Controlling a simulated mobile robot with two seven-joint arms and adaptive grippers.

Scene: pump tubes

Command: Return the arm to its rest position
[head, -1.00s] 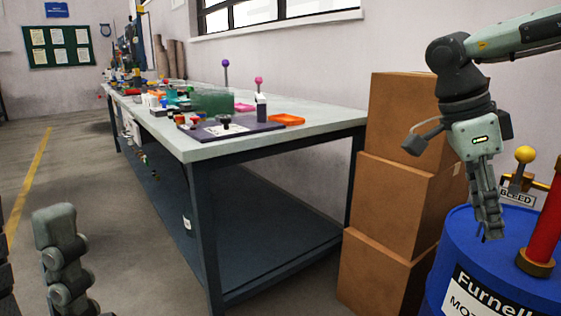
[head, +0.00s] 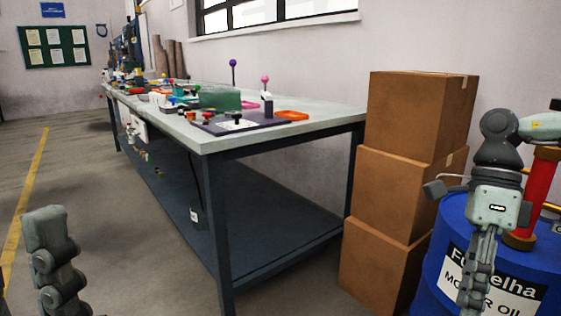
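My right arm comes in from the right edge. Its grey-green gripper (head: 472,292) hangs pointing down in front of the blue oil drum (head: 451,225), with its fingers seen edge-on and overlapping. No object shows in it, but its opening cannot be made out. Part of my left gripper (head: 54,262) shows at the bottom left as a grey jointed finger standing upright over the floor. The rest of it is cut off by the frame, so I cannot tell whether it is open.
A long workbench (head: 330,125) with small coloured items runs back along the wall. Stacked cardboard boxes (head: 405,115) stand between it and the drum. A red pump tube (head: 533,197) stands upright on the drum. The floor (head: 120,215) left of the bench is clear.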

